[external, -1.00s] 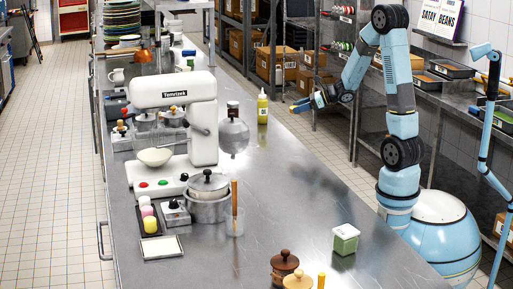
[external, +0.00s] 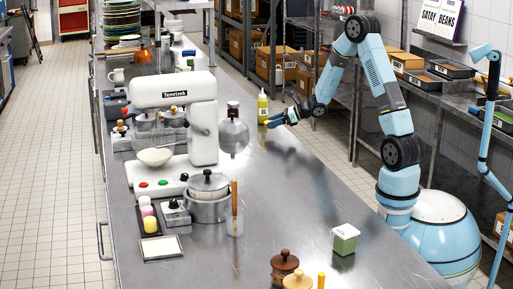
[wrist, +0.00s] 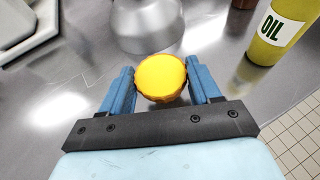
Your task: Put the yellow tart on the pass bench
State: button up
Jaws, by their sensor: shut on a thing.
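The yellow tart (wrist: 161,77) is round, with a bright yellow top and a brown fluted edge. My gripper (wrist: 160,88) is shut on it, one blue finger at each side, in the wrist view. In the external view my gripper (external: 268,124) is held over the right edge of the long steel bench (external: 280,190), just below the oil bottle; the tart is too small to make out there. I cannot tell whether this steel bench is the pass bench.
The yellow oil bottle (wrist: 280,30) stands close on the right, beyond my gripper. A metal bell-shaped dome (wrist: 146,22) stands ahead. The white mixer (external: 175,110), pots (external: 208,200) and a green-sided tub (external: 345,240) stand on the bench. The bench's middle right is clear.

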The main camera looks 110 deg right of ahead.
aim_at(273, 135)
jog(key=shift+w+d+f, duration=0.2)
jog(key=shift+d+f, duration=0.05)
jog(key=shift+f, duration=1.55)
jog(key=shift+f, duration=0.1)
jog(key=o, duration=0.7)
